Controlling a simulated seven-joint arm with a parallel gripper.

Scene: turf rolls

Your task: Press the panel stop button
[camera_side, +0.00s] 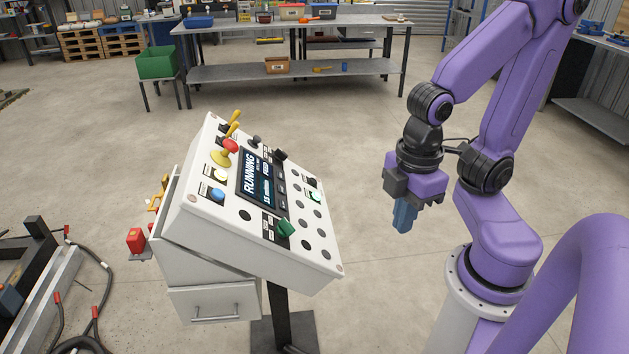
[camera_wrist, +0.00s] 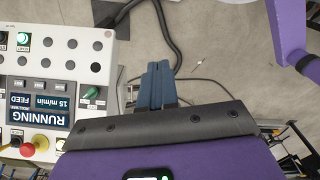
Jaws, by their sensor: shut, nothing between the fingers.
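The white sloped control panel (camera_side: 262,251) stands left of my gripper in the side view and fills the left of the wrist view (camera_wrist: 108,50). A red mushroom-head button (camera_side: 230,146) on a yellow collar sits near its upper left. The red button also shows at the lower left of the wrist view (camera_wrist: 28,149). The panel's dark display (camera_side: 262,180) reads "RUNNING" and "FEED 15 m/min". My gripper (camera_side: 403,222) points down with its blue fingers shut and empty, well apart from the panel's right side. The fingers show mid-frame in the wrist view (camera_wrist: 157,66).
A green knob (camera_side: 286,228) and lit green button (camera_side: 316,196) sit further right. Floor between gripper and panel is clear. A workbench (camera_side: 300,23) stands behind.

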